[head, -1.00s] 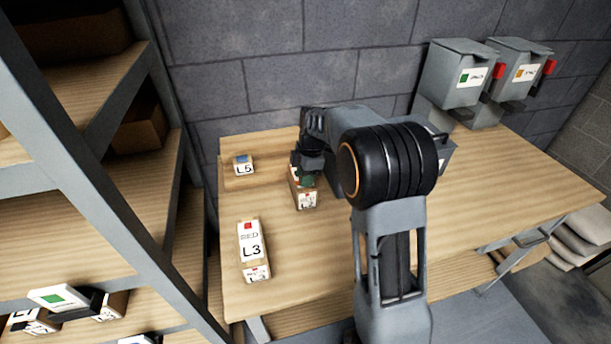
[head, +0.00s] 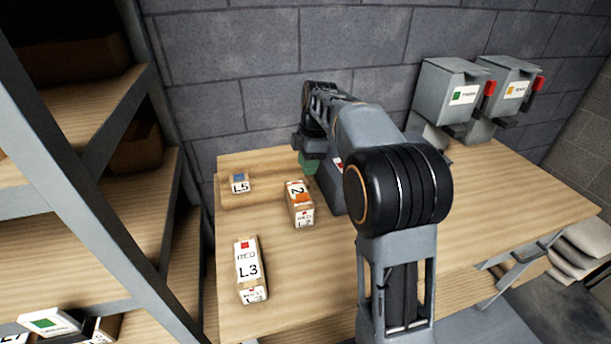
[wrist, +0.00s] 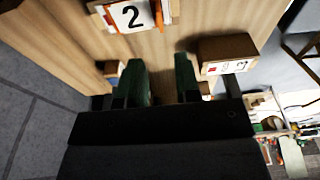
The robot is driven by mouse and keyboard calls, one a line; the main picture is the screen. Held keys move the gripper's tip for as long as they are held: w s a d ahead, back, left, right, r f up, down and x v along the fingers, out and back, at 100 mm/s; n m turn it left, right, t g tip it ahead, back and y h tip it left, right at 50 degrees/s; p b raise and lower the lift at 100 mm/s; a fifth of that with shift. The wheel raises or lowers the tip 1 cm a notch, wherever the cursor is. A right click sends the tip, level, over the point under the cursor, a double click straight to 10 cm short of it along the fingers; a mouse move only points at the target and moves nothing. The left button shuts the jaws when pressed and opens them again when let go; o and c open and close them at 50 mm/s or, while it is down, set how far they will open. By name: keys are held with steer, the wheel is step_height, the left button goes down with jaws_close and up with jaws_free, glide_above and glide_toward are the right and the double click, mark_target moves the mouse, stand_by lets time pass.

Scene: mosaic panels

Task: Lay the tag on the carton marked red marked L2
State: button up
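The carton marked red L2 (head: 304,218) stands on the table, its front label bearing a small red mark. A white tag (head: 297,190) with a large "2" and an orange square lies on its top. In the wrist view the tag (wrist: 130,15) shows at the top edge, with orange beside it. My gripper (head: 309,163) is behind and above the carton, clear of it. In the wrist view the green fingers of my gripper (wrist: 160,62) are apart, with bare wood between them and nothing held.
The red L3 carton (head: 250,292) stands nearer the front, and the small L5 carton (head: 239,187) with a blue mark at the back left. Grey dispensers (head: 448,95) stand at the back right. A shelf rack (head: 110,215) borders the table's left side.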

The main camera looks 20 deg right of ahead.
steer(key=s+f+m+t+h, duration=0.1)
steer(key=s+f+m+t, duration=0.1)
steer(key=s+m, duration=0.7)
steer(key=s+a+f+m+t, duration=0.1)
steer(key=s+f+m+t, duration=0.1)
steer(key=s+m, duration=0.7)
steer(key=s, duration=0.4)
steer(key=shift+s+a+f+h, duration=0.2)
steer(key=shift+s+a+h, duration=0.1)
steer(key=shift+s+h, duration=0.1)
